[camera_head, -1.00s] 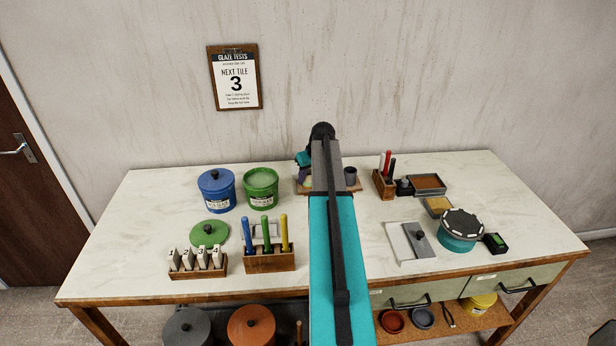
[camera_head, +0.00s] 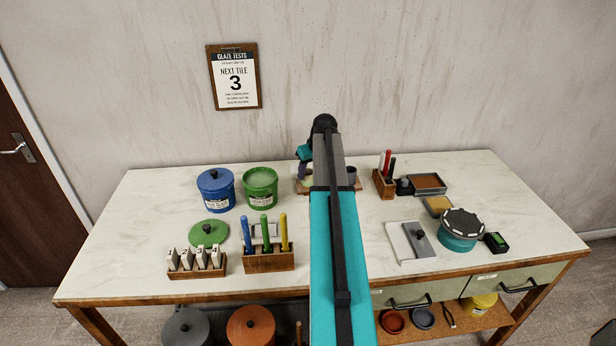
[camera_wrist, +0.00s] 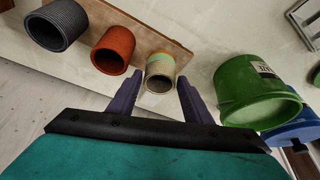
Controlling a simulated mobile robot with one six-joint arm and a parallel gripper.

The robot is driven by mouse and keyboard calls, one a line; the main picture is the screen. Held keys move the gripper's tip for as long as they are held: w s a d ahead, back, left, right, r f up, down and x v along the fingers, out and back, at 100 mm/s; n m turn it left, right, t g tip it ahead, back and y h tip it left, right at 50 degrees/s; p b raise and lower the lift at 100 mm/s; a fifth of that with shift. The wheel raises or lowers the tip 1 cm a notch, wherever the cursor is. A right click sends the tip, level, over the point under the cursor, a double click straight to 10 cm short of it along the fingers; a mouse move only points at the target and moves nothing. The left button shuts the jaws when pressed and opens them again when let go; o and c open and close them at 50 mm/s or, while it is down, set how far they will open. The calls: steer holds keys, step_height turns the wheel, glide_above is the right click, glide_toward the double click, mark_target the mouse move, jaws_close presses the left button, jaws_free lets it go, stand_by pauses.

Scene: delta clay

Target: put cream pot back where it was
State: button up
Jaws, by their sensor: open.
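The cream pot (camera_wrist: 160,72), a small cylinder with a pale green band, stands on a wooden board (camera_wrist: 125,17) in the wrist view. My gripper (camera_wrist: 159,82) is open. Its two purple fingers point at the pot, with one tip on each side of it in the picture. A gap shows beside the pot; I cannot tell how far the tips reach around it.
On the board, a red-brown pot (camera_wrist: 113,50) and a dark grey pot (camera_wrist: 56,25) stand in a row with the cream pot. A green bucket (camera_wrist: 252,92) is close to the right finger. A blue bucket (camera_head: 216,190) is farther left in the head view.

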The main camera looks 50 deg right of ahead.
steer(key=b+v, duration=0.2)
steer(key=v, duration=0.7)
steer(key=shift+r, duration=0.1)
stand_by(0.8)
